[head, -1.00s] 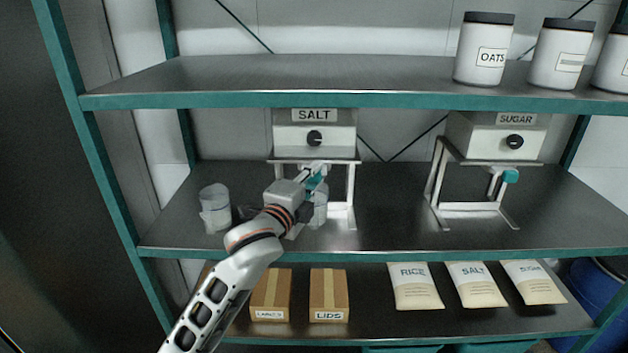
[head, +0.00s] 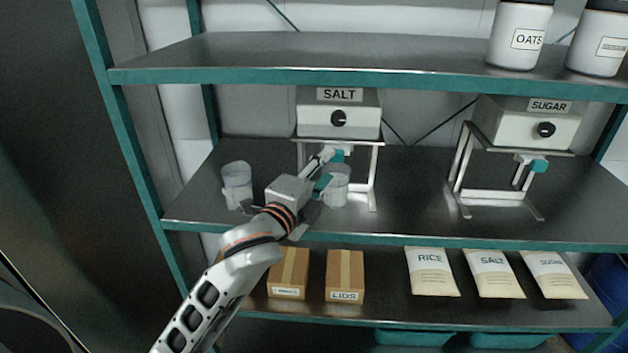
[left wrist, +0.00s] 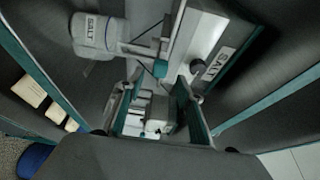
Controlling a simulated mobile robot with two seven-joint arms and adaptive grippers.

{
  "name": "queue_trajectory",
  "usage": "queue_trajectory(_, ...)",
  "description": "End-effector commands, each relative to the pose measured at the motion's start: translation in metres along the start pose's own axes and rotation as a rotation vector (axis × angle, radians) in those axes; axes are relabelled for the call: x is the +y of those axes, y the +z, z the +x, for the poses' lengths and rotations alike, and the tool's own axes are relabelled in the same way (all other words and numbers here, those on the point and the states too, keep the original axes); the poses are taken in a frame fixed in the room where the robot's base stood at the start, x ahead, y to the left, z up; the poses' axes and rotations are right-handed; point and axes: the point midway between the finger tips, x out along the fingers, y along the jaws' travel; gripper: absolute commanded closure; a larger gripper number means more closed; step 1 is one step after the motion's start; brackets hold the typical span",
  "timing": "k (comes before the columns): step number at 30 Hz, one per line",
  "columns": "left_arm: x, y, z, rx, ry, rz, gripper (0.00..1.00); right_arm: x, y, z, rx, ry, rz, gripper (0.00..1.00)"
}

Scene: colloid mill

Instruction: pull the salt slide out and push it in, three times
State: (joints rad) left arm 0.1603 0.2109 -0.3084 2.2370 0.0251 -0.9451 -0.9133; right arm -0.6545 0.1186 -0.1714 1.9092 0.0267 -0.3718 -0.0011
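The salt dispenser (head: 316,121), a white box with a black knob, sits on a metal stand on the middle shelf. Its slide ends in a teal handle (head: 339,155) below the box; the handle also shows in the left wrist view (left wrist: 160,68). My left gripper (head: 321,186) is just in front of and below the handle, apart from it. In the left wrist view its two fingers (left wrist: 157,92) are spread with nothing between them. A clear jar (head: 338,190) stands under the dispenser, partly hidden by the gripper. My right gripper is out of view.
Another clear jar (head: 237,183) stands to the left on the middle shelf. The sugar dispenser (head: 510,124) on its stand is to the right. Shelf edges (head: 400,239) run in front and above. Boxes (head: 345,274) and bags (head: 431,272) lie below. The shelf between the dispensers is clear.

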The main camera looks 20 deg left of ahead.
Motion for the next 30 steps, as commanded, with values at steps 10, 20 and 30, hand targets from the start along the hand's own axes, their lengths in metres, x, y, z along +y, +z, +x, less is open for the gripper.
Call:
queue_trajectory(10, 0.000, 0.000, -0.050, 0.000, 0.000, 0.001, 0.64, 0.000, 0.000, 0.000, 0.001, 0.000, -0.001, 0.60)
queue_trajectory(20, 0.000, 0.000, -0.054, 0.000, 0.000, 0.000, 0.64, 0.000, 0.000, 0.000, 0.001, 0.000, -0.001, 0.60)
queue_trajectory(30, 0.020, -0.001, -0.054, 0.003, 0.031, -0.049, 0.64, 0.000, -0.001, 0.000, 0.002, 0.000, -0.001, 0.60)
